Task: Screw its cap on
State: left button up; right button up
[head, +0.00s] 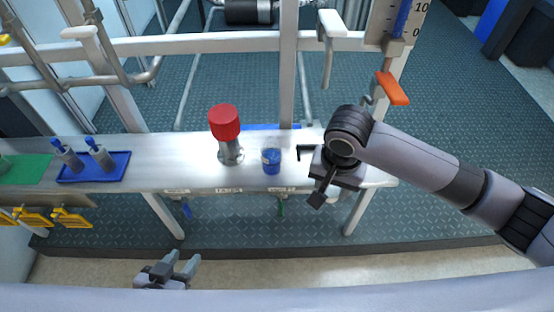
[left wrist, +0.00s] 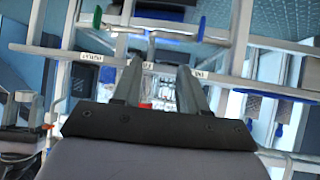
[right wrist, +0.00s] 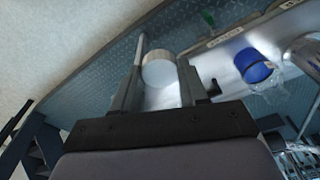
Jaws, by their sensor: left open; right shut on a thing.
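A metal vessel (head: 230,154) with a large red top (head: 224,122) stands upright on the bench in the head view. To its right is a small clear container with blue in it (head: 271,161); it also shows in the right wrist view (right wrist: 253,66). My right gripper (head: 321,192) is over the bench's right part, to the right of the blue container. In the right wrist view it is shut on a pale round cap-like piece (right wrist: 158,69), which the gripper mostly hides in the head view. My left gripper (head: 170,272) is open and empty, low in front of the bench.
The metal bench (head: 200,174) has a blue tray (head: 116,169) with two grey blue-topped parts at left and a green mat (head: 20,171) beyond. An orange handle (head: 392,89) and a white handle (head: 330,24) stand behind. Yellow handles (head: 72,218) hang at front left.

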pick_arm(q)
jog(key=shift+o, duration=0.3)
